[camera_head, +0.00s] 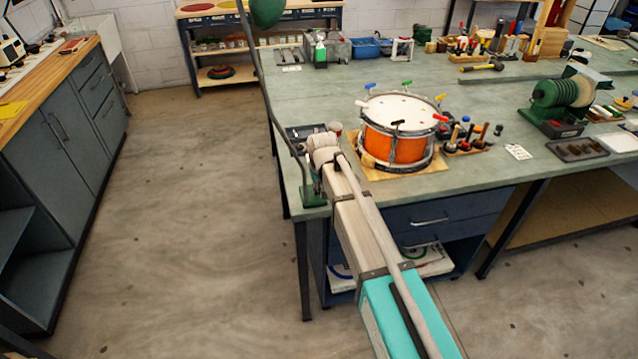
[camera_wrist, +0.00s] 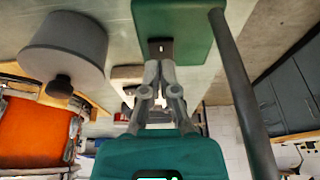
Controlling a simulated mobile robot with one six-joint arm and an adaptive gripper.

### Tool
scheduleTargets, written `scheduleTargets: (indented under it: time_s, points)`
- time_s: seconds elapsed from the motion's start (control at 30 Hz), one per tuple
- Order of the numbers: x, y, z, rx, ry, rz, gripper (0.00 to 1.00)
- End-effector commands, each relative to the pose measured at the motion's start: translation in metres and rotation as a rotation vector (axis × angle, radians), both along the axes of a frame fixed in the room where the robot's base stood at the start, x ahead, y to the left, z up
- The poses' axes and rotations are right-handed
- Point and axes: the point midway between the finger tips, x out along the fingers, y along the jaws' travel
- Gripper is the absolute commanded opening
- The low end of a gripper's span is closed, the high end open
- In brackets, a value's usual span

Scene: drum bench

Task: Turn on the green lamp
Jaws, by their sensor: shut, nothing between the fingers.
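The green lamp's shade (camera_head: 267,12) shows at the top edge of the head view, cut off, with no glow visible. Its long dark stem (camera_head: 262,82) runs down to a green base (camera_head: 314,195) at the bench's near left corner. In the wrist view the base (camera_wrist: 190,28) is at the top, with the stem (camera_wrist: 242,95) on the right. A small black switch (camera_wrist: 160,47) sits at the base's edge. My gripper (camera_wrist: 159,65) is shut and empty, its fingertips right at the switch; I cannot tell whether they touch it. My arm hides the gripper in the head view.
An orange drum (camera_head: 391,146) with colored clips stands right of my arm, and also shows in the wrist view (camera_wrist: 30,132). A grey round-headed object (camera_wrist: 66,45) is close left of my fingers. Tools and a green machine (camera_head: 558,100) stand farther right. The floor at left is clear.

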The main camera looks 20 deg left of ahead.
Motion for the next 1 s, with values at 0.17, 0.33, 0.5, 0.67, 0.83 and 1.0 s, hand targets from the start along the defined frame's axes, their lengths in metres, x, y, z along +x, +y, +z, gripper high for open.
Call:
scheduleTargets:
  time_s: [0.17,0.33,0.5,0.67,0.83,1.0]
  points:
    - [0.000,-0.001,0.010,0.000,0.000,0.000,0.00]
    - [-0.001,-0.001,0.023,0.000,0.000,0.000,0.00]
    - [-0.001,-0.003,0.038,0.000,0.000,0.000,0.00]
    - [-0.006,-0.006,0.051,0.000,0.000,0.000,0.00]
    - [-0.013,-0.010,0.065,0.000,0.000,0.001,0.00]
    - [-0.019,-0.014,0.079,0.000,0.000,0.000,0.00]
